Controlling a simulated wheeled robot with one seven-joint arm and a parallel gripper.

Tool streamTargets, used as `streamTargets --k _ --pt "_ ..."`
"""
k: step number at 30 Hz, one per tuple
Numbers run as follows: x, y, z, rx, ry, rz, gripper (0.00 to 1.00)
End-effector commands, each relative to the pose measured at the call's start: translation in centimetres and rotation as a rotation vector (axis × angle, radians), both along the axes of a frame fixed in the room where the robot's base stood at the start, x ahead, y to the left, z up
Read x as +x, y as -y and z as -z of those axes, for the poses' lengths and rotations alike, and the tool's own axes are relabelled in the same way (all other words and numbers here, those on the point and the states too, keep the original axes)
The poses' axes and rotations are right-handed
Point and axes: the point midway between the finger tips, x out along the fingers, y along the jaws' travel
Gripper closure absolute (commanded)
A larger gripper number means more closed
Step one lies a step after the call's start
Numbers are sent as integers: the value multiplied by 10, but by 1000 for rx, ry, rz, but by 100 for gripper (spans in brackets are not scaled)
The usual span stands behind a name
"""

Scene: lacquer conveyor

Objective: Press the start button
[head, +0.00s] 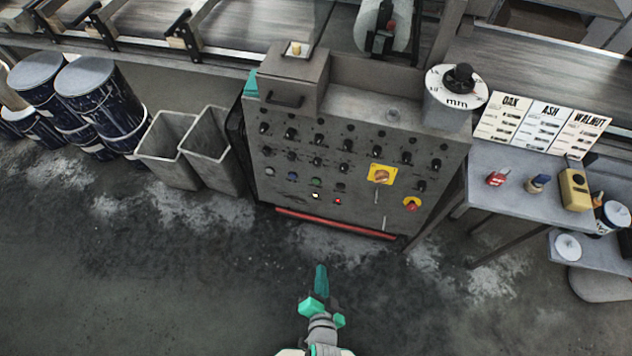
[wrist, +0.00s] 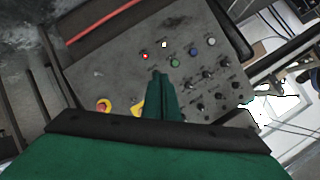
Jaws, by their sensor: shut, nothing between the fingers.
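The grey control panel (head: 300,160) stands ahead, its sloped face carrying rows of black knobs. A green button (head: 316,182) sits low on the panel, in a row with a blue button (head: 292,177). In the wrist view the panel appears turned around, with the green button (wrist: 175,62) just beyond my fingertips and slightly right. The blue button (wrist: 193,49) is farther right. My gripper (head: 321,270) is shut and empty, in front of the panel and apart from it in the head view. No label on the buttons is readable.
A lit white lamp (head: 315,196) and red lamp (head: 338,201) sit below the buttons. A yellow-backed rotary switch (head: 382,175) and a red knob on yellow (head: 412,204) are to the right. Bins (head: 170,150) stand left, a side table (head: 520,185) right. A red bar (head: 335,224) runs along the panel's bottom.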

Motion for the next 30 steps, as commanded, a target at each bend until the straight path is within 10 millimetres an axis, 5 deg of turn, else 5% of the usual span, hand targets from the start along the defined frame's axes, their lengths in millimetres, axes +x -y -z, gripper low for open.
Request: streamTargets --k 6,15,24,30 --pt "53 -5 42 234 -71 67 100" --pt "129 -19 76 562 -174 139 100" --pt "204 -35 78 861 -277 177 100" --pt "232 -41 72 976 -323 185 100"
